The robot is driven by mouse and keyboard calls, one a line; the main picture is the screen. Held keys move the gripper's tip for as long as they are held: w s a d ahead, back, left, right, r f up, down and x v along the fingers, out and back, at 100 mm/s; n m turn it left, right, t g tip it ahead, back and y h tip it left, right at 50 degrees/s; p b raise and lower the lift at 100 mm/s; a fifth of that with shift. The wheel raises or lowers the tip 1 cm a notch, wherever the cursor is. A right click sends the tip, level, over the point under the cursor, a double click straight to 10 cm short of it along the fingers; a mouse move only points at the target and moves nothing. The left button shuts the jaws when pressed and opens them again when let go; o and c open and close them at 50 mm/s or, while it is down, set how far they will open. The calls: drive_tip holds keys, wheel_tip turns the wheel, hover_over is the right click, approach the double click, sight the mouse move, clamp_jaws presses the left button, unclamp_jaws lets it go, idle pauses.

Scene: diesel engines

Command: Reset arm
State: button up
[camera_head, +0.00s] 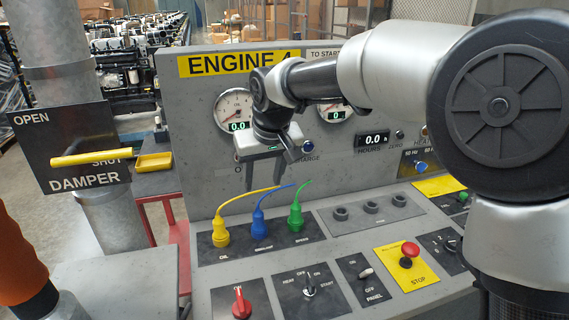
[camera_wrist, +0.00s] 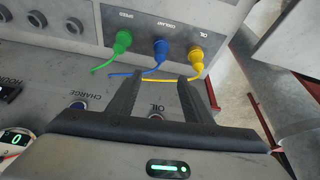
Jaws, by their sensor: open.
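My gripper (camera_head: 268,172) hangs in front of the upright engine panel (camera_head: 205,110), above and behind the row of plugs. Its fingers are apart, with nothing held between them; the wrist view also shows the open fingers (camera_wrist: 161,80). A yellow plug (camera_head: 220,234), a blue plug (camera_head: 259,226) and a green plug (camera_head: 296,217) stand upright in the console plate, their cables trailing up toward the panel. In the wrist view, the blue and yellow cables pass near the fingertips; I cannot tell whether they touch. My arm reaches in from the right.
The console holds a red switch (camera_head: 241,303), a START switch (camera_head: 309,285), a PANEL switch (camera_head: 366,272) and a red stop button (camera_head: 410,250). Empty sockets (camera_head: 371,206) sit right of the plugs. A damper plate with a yellow handle (camera_head: 97,157) is at left.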

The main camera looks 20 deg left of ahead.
drive_tip(key=shift+d+r, duration=0.1)
drive_tip(key=s+d+r+m+h+p, duration=0.1)
drive_tip(key=s+d+r+p, duration=0.15)
drive_tip(key=d, duration=0.45)
drive_tip(key=s+d+r+m+t+p, duration=0.1)
drive_tip(key=d+r, duration=0.3)
drive_tip(key=d, duration=0.3)
drive_tip(key=s+d+r+m+h+p, duration=0.1)
drive_tip(key=s+d+r, duration=0.1)
drive_tip(key=d+r, duration=0.3)
drive_tip(key=s+d+m+t+p, duration=0.1)
drive_tip(key=s+d+m+p, duration=0.3)
drive_tip(key=s+d, duration=1.3)
drive_tip(key=shift+d+f+m+h+p, duration=0.15)
drive_tip(key=shift+d+m+h+p, duration=0.2)
drive_tip(key=shift+d, duration=0.25)
